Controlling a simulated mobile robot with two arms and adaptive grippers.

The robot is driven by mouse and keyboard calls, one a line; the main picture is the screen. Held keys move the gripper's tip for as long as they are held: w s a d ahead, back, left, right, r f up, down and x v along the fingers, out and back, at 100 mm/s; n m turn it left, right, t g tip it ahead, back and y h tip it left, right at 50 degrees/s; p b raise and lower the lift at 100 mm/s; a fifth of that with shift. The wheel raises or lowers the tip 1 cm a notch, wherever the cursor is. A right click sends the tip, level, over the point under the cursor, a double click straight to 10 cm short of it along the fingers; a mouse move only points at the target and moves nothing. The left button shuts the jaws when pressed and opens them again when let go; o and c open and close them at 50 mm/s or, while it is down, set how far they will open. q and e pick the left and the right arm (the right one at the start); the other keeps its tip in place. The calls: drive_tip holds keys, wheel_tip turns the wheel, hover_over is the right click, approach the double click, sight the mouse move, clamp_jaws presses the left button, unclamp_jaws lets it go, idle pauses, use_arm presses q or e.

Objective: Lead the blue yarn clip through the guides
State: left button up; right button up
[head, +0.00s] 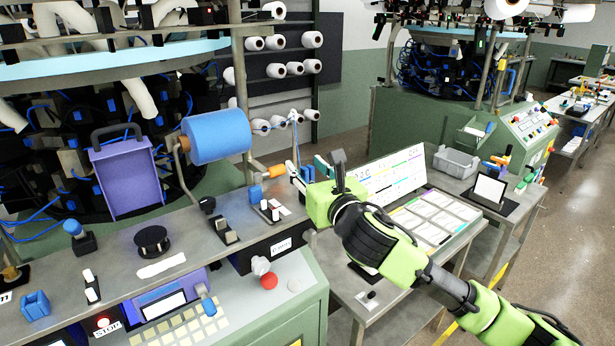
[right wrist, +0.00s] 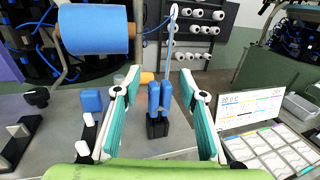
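The blue yarn clip (right wrist: 158,98) stands upright in a small black holder (right wrist: 157,129), with two blue arms side by side. My right gripper (head: 308,174) is open over the machine's front shelf. In the right wrist view its teal-padded fingers (right wrist: 160,105) are spread to either side of the clip, with gaps on both sides. In the head view the gripper largely hides the clip. A thin upright guide with a looped top (right wrist: 171,25) rises behind the clip; its top also shows in the head view (head: 295,118). My left gripper is not in view.
A blue yarn cone (head: 216,137) hangs left of the guide, near an orange cylinder (head: 277,171). A blue block (head: 255,193) and switches stand on the grey shelf (head: 190,230). A display panel (head: 392,172) stands right of my gripper. White cones (head: 312,39) hang behind.

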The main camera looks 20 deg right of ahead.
drive_tip(key=c, duration=1)
drive_tip(key=shift+r+b, duration=0.3)
drive_tip(key=shift+r, duration=0.3)
wheel_tip(320, 180, up, 2)
drive_tip(key=shift+b, duration=0.4)
drive_tip(key=s+a+r+b, duration=0.1)
drive_tip(key=s+a+r, duration=0.3)
drive_tip(key=s+r, duration=0.1)
drive_tip(key=s+a+r+b, duration=0.2)
drive_tip(key=s+a+r, duration=0.2)
drive_tip(key=s+a, duration=0.1)
drive_tip(key=shift+s+a+r, duration=0.2)
drive_tip(key=shift+r, duration=0.15)
drive_tip(key=shift+c, duration=0.2)
